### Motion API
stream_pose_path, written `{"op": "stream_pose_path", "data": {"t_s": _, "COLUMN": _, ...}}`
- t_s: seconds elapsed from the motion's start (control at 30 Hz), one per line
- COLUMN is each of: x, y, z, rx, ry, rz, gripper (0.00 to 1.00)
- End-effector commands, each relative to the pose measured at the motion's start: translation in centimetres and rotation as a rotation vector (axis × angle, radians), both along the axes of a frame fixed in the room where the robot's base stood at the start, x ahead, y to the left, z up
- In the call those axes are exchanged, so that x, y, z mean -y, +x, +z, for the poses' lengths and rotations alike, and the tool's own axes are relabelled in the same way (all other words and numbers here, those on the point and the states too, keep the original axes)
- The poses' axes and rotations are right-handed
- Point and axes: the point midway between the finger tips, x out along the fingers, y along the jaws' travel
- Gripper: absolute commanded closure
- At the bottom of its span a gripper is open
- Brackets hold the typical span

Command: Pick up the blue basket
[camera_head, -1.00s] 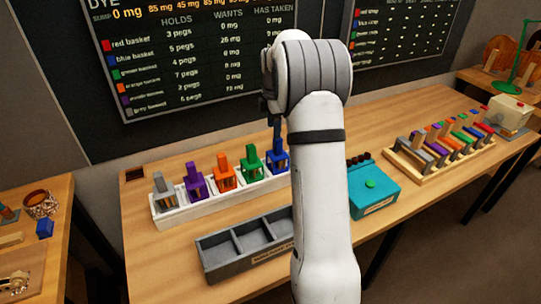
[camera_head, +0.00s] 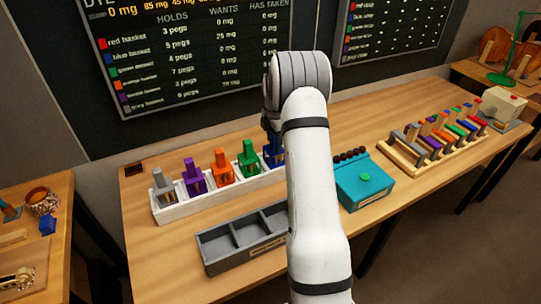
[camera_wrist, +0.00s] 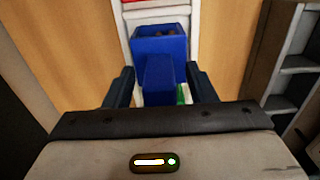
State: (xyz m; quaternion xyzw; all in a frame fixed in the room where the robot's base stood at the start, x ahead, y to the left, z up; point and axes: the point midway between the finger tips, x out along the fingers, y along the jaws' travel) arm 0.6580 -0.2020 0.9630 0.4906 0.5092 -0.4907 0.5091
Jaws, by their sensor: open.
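The blue basket (camera_head: 275,158) stands in the white rack (camera_head: 222,201), at the right of the row of baskets in the head view, partly hidden by my arm. In the wrist view the blue basket (camera_wrist: 160,48) is upright ahead, with its tall blue handle (camera_wrist: 158,76) between my fingers. My gripper (camera_wrist: 160,84) is open, one dark finger on each side of the handle. I see no clear contact. In the head view my gripper (camera_head: 271,132) is just above the blue basket, mostly hidden by the wrist.
Green (camera_head: 249,160), orange (camera_head: 223,168), purple (camera_head: 194,177) and grey (camera_head: 164,188) baskets stand left of it in the rack. A grey compartment tray (camera_head: 243,239) lies in front. A teal box (camera_head: 363,184) and a wooden peg rack (camera_head: 440,140) are to the right.

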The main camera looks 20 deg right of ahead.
Motion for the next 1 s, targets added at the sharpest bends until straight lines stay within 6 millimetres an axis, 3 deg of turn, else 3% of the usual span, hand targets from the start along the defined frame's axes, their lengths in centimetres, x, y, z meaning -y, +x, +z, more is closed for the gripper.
{"op": "stream_pose_path", "data": {"t_s": 0.17, "x": 0.03, "y": -0.01, "z": -0.01, "rx": 0.0, "ry": 0.0, "rz": -0.001, "gripper": 0.51}}
{"op": "stream_pose_path", "data": {"t_s": 0.77, "x": 0.1, "y": -0.05, "z": 0.01, "rx": 0.0, "ry": 0.0, "rz": -0.002, "gripper": 1.0}}
{"op": "stream_pose_path", "data": {"t_s": 1.0, "x": 0.13, "y": -0.06, "z": 0.01, "rx": -0.001, "ry": 0.0, "rz": -0.003, "gripper": 1.0}}
